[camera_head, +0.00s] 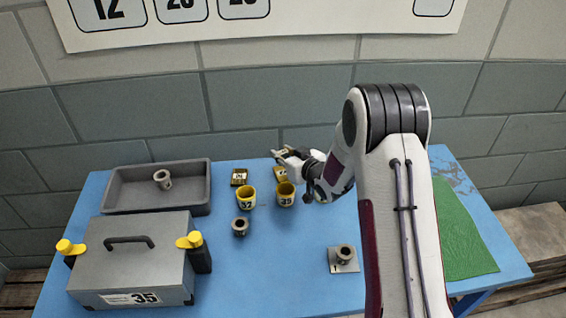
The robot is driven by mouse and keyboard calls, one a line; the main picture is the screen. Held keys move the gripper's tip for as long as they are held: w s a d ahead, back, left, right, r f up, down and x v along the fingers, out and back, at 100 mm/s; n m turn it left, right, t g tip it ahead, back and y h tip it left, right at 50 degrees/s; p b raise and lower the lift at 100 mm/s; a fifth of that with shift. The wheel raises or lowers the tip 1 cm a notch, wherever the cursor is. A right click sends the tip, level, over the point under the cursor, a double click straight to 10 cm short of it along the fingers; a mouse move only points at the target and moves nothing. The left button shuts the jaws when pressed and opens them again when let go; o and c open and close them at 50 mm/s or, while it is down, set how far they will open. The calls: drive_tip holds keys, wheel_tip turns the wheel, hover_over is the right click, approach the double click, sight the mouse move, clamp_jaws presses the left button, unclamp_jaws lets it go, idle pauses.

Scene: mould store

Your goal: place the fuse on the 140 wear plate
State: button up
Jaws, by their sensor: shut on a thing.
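My gripper (283,154) is at the back middle of the blue table, above a small yellow-brown square plate (280,173) that it partly covers. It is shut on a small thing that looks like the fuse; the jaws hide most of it. A second dark yellow square plate (239,177) lies to the left, flat and apart from the gripper. The numbers on both plates are too small to read, so I cannot tell which is the 140 wear plate. A grey plate (335,266) at the front right carries a ring-shaped part and shows a "1".
Yellow cups marked 52 (246,198) and 35 (286,196) stand just in front of the plates. A dark bushing (240,227) stands nearer. At left are a grey tray (125,197) holding a bushing and a grey case (135,262). A green mat (460,235) lies right.

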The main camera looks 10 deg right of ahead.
drive_tip(key=shift+f, duration=0.1)
drive_tip(key=shift+f, duration=1.8)
drive_tip(key=shift+f, duration=0.15)
drive_tip(key=o, duration=1)
drive_tip(key=shift+o, duration=0.2)
drive_tip(key=shift+r, duration=0.2)
drive_tip(key=shift+s, duration=0.15)
drive_tip(key=v, duration=1.1)
drive_tip(key=shift+s+d+r, duration=0.15)
drive_tip(key=shift+s+d, duration=0.05)
drive_tip(key=shift+s, duration=0.05)
